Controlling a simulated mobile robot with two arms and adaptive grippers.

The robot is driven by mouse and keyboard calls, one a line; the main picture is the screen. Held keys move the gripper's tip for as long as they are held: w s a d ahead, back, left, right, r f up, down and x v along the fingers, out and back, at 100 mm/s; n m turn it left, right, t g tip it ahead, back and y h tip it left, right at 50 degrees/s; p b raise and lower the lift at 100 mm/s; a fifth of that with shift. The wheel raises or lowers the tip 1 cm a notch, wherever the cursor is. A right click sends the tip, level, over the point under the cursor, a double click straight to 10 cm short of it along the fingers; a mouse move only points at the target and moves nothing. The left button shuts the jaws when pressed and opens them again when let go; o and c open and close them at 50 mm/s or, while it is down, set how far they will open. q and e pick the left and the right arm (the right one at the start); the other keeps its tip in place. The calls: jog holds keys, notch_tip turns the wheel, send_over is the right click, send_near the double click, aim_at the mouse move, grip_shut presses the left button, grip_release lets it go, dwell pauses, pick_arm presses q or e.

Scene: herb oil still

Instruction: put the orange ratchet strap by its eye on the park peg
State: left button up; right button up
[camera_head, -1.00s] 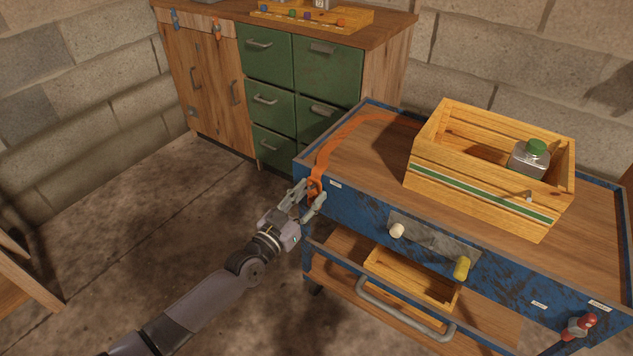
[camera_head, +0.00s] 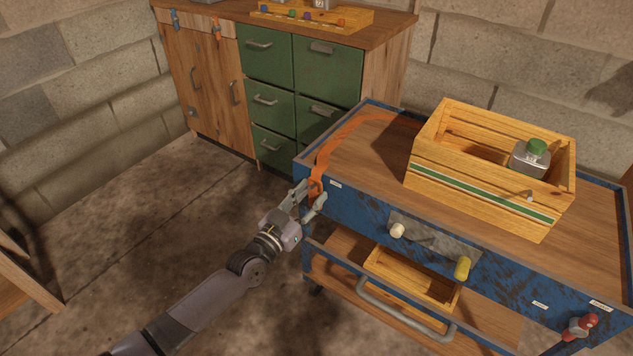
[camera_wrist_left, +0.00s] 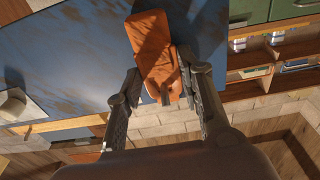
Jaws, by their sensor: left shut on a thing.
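The orange ratchet strap (camera_head: 338,138) runs over the blue cart's wooden top and down over its left front edge. My left gripper (camera_head: 312,196) is shut on the strap's hanging end, beside the cart's blue front. In the left wrist view the strap end (camera_wrist_left: 155,45) lies between the fingers of my left gripper (camera_wrist_left: 162,88); its eye is not clear there. A cream peg (camera_head: 397,230) and a yellow peg (camera_head: 463,267) stick out of the cart's front, to the right of the gripper. I cannot tell which is the park peg. My right gripper is not in view.
A wooden crate (camera_head: 470,185) with a green-lidded jar (camera_head: 531,157) stands on the cart. Below, an open drawer with a grey handle (camera_head: 400,312) juts out. A red-handled fitting (camera_head: 580,327) is at the right front.

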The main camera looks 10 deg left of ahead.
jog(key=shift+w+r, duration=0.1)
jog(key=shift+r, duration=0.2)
pick_arm(q)
jog(key=o, duration=1.2)
jog(key=shift+o, duration=0.2)
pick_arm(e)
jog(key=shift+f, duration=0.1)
pick_arm(q)
jog(key=shift+s+a+f, duration=0.15)
jog(key=shift+s, duration=0.15)
jog(key=r+v, duration=0.1)
jog(key=v, duration=1)
jog(key=shift+f, duration=0.5)
jog(key=shift+s, duration=0.15)
